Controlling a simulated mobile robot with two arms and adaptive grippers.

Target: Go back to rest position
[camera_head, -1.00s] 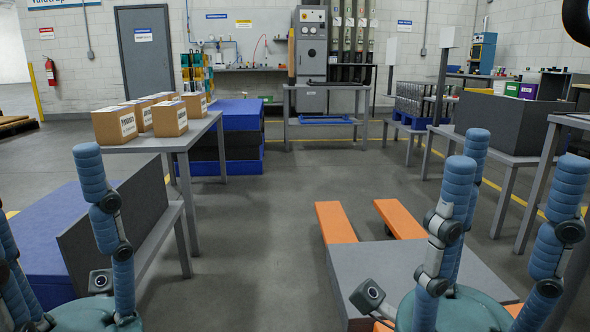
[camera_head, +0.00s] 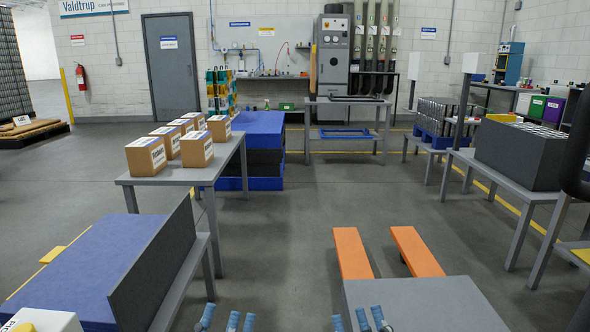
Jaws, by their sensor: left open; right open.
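My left gripper (camera_head: 227,319) shows only as blue fingertips at the bottom edge, left of centre. The tips are spread apart with nothing between them. My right gripper (camera_head: 357,319) shows the same way at the bottom edge, in front of the grey platform with orange forks (camera_head: 425,305). Its fingertips are also apart and empty. The palms and arms of both grippers are below the picture.
Cardboard boxes (camera_head: 147,156) stand on a grey table (camera_head: 170,179) at the left. A blue-topped bench (camera_head: 95,262) is at the near left. A grey crate (camera_head: 520,155) holding cans is on a table at the right. The middle floor is clear.

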